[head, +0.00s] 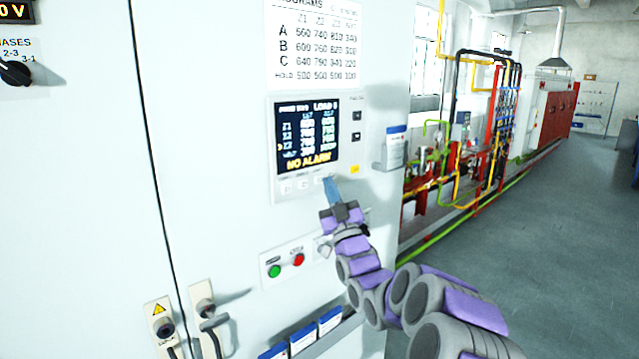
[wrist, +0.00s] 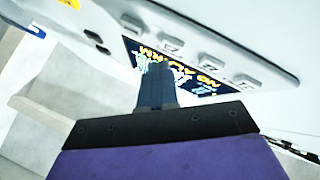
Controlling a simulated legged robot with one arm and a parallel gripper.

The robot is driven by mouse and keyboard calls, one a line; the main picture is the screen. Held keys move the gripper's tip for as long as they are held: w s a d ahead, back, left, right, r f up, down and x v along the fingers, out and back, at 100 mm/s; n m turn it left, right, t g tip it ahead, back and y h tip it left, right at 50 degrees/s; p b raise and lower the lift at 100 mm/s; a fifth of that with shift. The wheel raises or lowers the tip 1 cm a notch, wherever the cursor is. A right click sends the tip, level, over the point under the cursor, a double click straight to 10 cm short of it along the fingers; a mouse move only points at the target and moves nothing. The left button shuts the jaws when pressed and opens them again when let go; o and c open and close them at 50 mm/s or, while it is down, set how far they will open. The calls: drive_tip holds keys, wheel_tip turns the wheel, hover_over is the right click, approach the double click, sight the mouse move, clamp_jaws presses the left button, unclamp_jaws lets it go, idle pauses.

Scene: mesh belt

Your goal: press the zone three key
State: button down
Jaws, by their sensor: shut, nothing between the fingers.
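The controller (head: 270,150) is a pale unit on the cabinet, with a dark screen (head: 307,135) reading "NO ALARM" in yellow. A row of small pale keys (head: 302,185) runs under the screen; their labels are too small to read, so I cannot tell which is zone three. The keys also show in the wrist view (wrist: 208,62), where the screen text is upside down. My gripper (head: 331,184) is shut and empty near the right end of the key row. Its fingertips (wrist: 158,68) partly cover the screen in the wrist view. I cannot tell whether they touch a key.
Two dark side buttons (head: 356,125) and a yellow tag (head: 354,169) sit right of the screen. A holder (head: 396,150) projects farther right. Green (head: 274,271) and red (head: 299,260) buttons sit below. Cable plugs (head: 205,310) jut out lower left. Open floor (head: 540,230) lies right.

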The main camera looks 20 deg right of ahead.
drive_tip(key=shift+s, duration=0.1)
drive_tip(key=shift+s+d+b, duration=0.3)
drive_tip(key=shift+s+b, duration=0.2)
drive_tip(key=shift+s, duration=0.25)
drive_tip(key=shift+s+d+b, duration=0.25)
drive_tip(key=shift+s+b, duration=0.25)
drive_tip(key=shift+s, duration=0.3)
drive_tip(key=shift+s+d+b, duration=0.3)
drive_tip(key=shift+s+b, duration=0.2)
drive_tip(key=shift+s, duration=0.25)
